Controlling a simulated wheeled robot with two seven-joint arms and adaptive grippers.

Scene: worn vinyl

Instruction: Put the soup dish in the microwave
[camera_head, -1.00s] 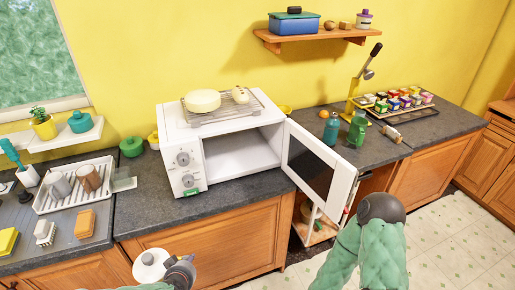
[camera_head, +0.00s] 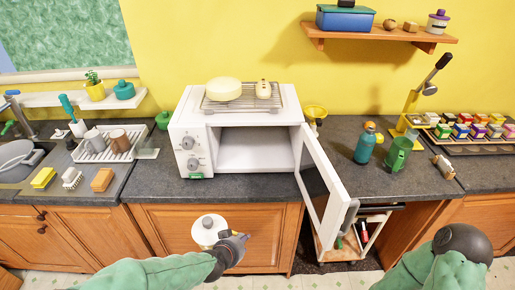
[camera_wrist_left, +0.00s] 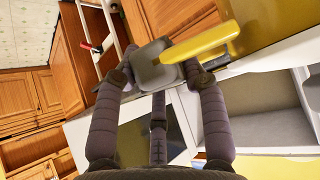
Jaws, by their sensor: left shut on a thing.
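The soup dish (camera_head: 205,236) looks like a white round dish with a grey spot on top. It is in front of the counter, below and in front of the microwave (camera_head: 187,113). My left gripper (camera_head: 232,243) is shut on its right side.
A wire rack on the microwave holds a pale round item (camera_head: 223,89) and a small bun. A blue bottle (camera_head: 364,146) and green mug (camera_head: 397,153) stand right of the door. A dish rack (camera_head: 90,153) is left. A cart (camera_head: 345,246) stands below the door.

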